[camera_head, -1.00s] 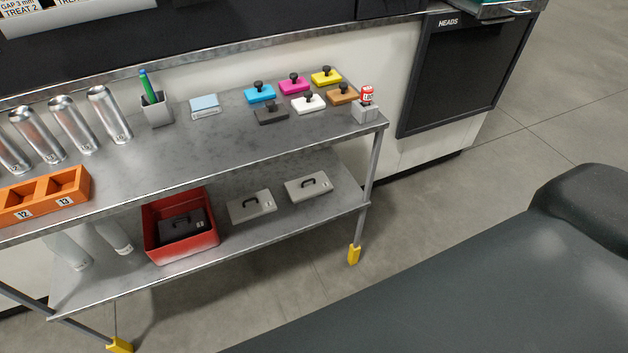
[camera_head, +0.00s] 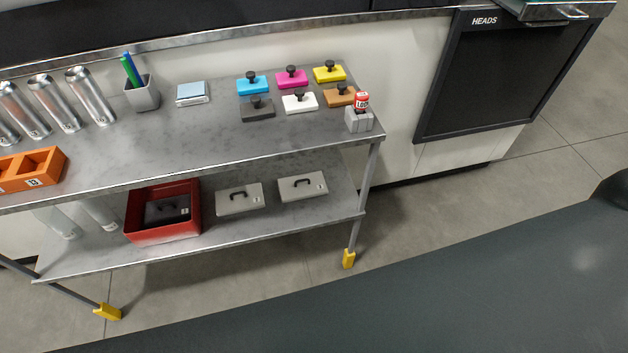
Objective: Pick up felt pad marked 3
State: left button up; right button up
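No number 3 can be read on any pad-like thing. Each has a small white label too small to read. A dark block with a handle (camera_head: 167,209) lies inside a red bin (camera_head: 163,238) to their left, also with a small label. On the top shelf, several coloured blocks with black knobs, among them a blue one (camera_head: 252,88) and a white one (camera_head: 300,104), stand in two rows. Neither gripper is in view.
The metal cart (camera_head: 200,140) holds silver cans (camera_head: 90,95), an orange rack (camera_head: 35,168), a pen cup (camera_head: 143,97), a light blue pad stack (camera_head: 193,93) and a small red-and-white can (camera_head: 361,102) in a grey holder. A black HEADS panel (camera_head: 500,75) is at right. Floor (camera_head: 420,215) is clear right of the cart.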

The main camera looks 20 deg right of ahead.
aim_at(293, 188)
jog(key=i+l, duration=0.1)
jog(key=l, duration=0.45)
jog(key=i+l, duration=0.1)
jog(key=l, duration=0.5)
jog(key=i+l, duration=0.1)
jog(key=l, duration=0.45)
